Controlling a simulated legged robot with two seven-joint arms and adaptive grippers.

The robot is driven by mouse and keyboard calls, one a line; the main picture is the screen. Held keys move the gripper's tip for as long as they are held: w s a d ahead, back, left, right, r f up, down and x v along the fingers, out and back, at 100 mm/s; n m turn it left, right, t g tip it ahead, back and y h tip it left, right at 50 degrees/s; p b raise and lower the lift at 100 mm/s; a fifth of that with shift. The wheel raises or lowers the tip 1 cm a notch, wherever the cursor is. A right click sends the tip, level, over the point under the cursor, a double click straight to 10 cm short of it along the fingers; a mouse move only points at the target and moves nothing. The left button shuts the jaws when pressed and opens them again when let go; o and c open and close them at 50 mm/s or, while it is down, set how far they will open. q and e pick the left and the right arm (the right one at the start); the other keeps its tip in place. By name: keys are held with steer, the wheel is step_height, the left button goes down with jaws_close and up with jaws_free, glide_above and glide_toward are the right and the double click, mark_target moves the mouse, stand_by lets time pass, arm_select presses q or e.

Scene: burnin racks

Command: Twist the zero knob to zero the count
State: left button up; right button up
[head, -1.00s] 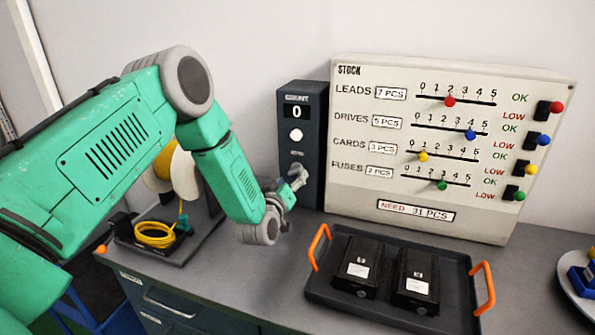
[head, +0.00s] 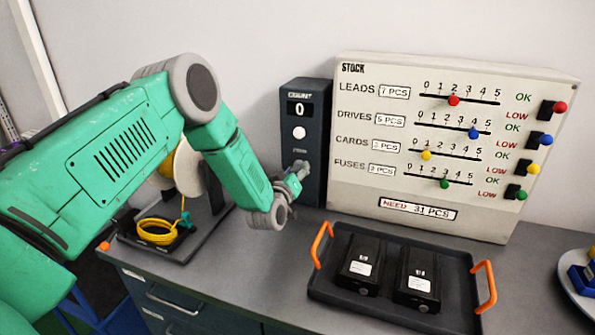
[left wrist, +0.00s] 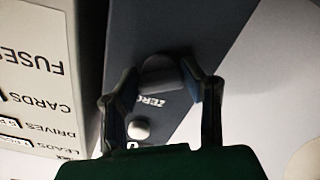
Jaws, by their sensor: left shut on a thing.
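The dark counter box (head: 305,105) stands against the wall, left of the stock board. Its display (head: 299,109) reads 0, with a round white button (head: 299,133) below. My left gripper (head: 299,170) is at the lower front of the box and hides the knob in the head view. In the left wrist view the grey zero knob (left wrist: 160,72) sits beside the ZERO label, and the fingers of my left gripper (left wrist: 160,84) are shut on it from both sides. The white button also shows there (left wrist: 138,130). My right gripper is in neither view.
The stock board (head: 360,190) with coloured sliders stands close right of the box. A tray (head: 395,308) with orange handles holds two black units in front. A yellow cable spool (head: 187,168) stands left, behind my arm. Bare bench (head: 285,255) lies between.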

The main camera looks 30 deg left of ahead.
arm_select(q)
steer(key=shift+a, duration=0.1)
steer(key=shift+n+b, duration=1)
steer(key=n+b, duration=0.6)
steer(key=shift+f, duration=0.1)
steer(key=n+b, duration=0.4)
steer(key=o, duration=1.1)
steer(key=shift+o, duration=0.2)
steer(key=shift+a, duration=0.15)
